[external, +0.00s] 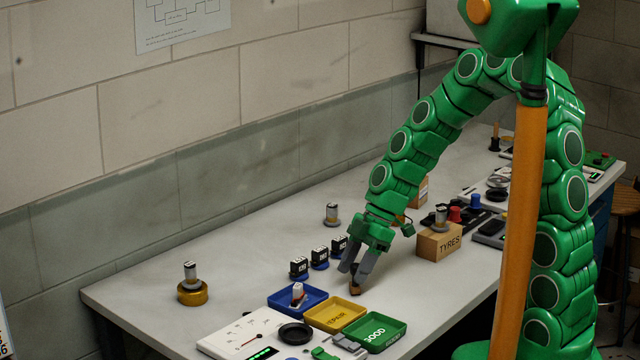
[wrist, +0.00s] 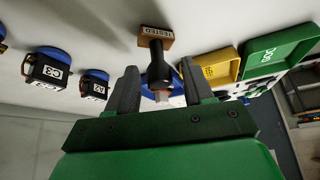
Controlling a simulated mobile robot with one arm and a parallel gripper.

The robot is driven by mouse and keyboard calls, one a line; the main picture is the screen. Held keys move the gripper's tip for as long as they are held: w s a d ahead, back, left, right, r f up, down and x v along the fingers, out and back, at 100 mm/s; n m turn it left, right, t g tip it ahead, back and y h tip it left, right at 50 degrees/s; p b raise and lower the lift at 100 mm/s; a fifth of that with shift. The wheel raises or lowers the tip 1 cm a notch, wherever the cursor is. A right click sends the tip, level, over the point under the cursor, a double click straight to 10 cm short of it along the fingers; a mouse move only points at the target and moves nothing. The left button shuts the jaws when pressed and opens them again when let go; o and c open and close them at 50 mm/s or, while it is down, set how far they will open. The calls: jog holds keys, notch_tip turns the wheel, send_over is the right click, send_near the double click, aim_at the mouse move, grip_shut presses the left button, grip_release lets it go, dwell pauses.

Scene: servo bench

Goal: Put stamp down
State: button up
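The stamp has a small wooden block marked "TESTED" and a dark handle. In the external view the stamp (external: 356,289) is upright on the bench, just behind the yellow tray. In the wrist view the stamp (wrist: 155,38) has its handle pointing up between my fingers. My gripper (external: 353,275) is low over the bench, its fingers on either side of the handle. In the wrist view my gripper (wrist: 158,70) is open, with a gap visible beside the handle. The stamp's underside is hidden.
A blue tray (external: 274,302) with a servo, a yellow REPAIR tray (external: 317,322) and a green GOOD tray (external: 397,329) line the front. Several servos on blue stands (external: 319,264) are behind left. A TYRES box (external: 430,248) is to the right.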

jog(key=shift+r, duration=0.15)
jog(key=v, duration=1.2)
